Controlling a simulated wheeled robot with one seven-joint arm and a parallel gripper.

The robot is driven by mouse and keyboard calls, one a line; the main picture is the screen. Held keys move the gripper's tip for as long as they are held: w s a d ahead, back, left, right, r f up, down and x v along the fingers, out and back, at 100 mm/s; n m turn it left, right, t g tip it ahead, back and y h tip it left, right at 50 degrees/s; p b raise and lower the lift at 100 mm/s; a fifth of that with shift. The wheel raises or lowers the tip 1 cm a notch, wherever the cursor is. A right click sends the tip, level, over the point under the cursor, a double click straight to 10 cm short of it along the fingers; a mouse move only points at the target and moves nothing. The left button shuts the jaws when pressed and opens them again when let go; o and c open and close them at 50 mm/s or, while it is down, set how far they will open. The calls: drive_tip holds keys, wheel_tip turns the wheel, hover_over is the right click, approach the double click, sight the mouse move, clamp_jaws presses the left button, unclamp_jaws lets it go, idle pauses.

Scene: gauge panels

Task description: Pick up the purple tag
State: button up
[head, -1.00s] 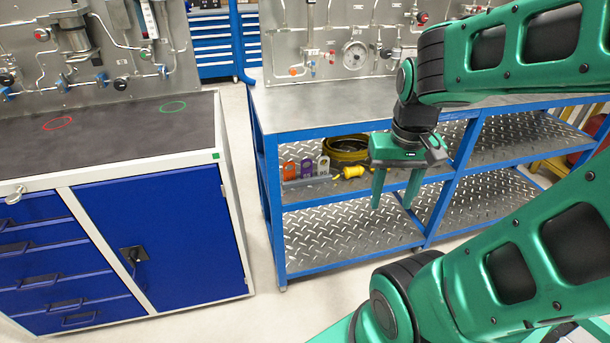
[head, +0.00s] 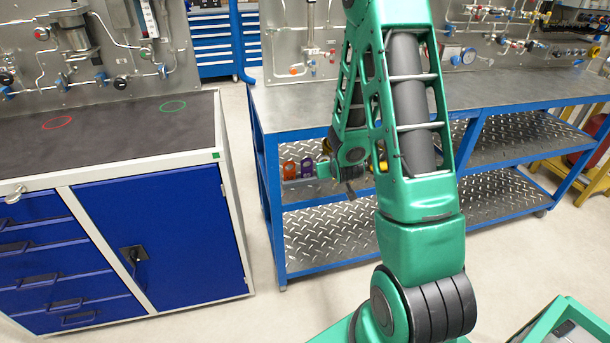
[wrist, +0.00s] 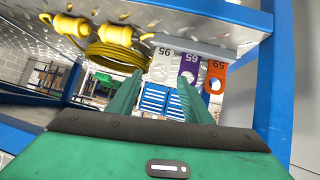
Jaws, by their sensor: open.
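The purple tag (head: 306,168) stands in a grey rack on the middle shelf of the blue bench, in the head view. It also shows in the wrist view (wrist: 189,66), where the picture is turned over, near the right fingertip. An orange tag (wrist: 216,76) is on one side of it and a white tag (wrist: 162,64) on the other. My gripper (wrist: 158,82) is open and empty, its fingers pointing toward the rack. In the head view my arm and gripper hide the white tag.
The bench's blue frame post (wrist: 275,75) is close on the right in the wrist view. The lower shelf (head: 320,235) is clear.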

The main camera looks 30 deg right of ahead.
sight(307, 173)
drive_tip(key=w+f+t, duration=0.1)
drive_tip(key=w+a+f, duration=0.1)
drive_tip(key=f, duration=0.1)
drive_tip(key=a+f+t, duration=0.1)
drive_tip(key=f, duration=0.1)
drive_tip(key=shift+w+a+t, duration=0.1)
drive_tip(key=shift+w+t, duration=0.2)
drive_tip(key=shift+w, duration=0.1)
drive_tip(key=a+f+t, duration=0.2)
drive_tip(key=shift+s+f, duration=0.1)
drive_tip(key=shift+f, duration=0.2)
drive_tip(key=shift+s+a+f+t, duration=0.2)
drive_tip(key=shift+a+t, duration=0.2)
drive_tip(key=shift+t, duration=0.1)
drive_tip(key=shift+w, duration=0.1)
drive_tip(key=x, duration=1)
drive_tip(key=shift+w+f, duration=0.15)
drive_tip(key=shift+w, duration=0.1)
drive_tip(key=c, duration=0.8)
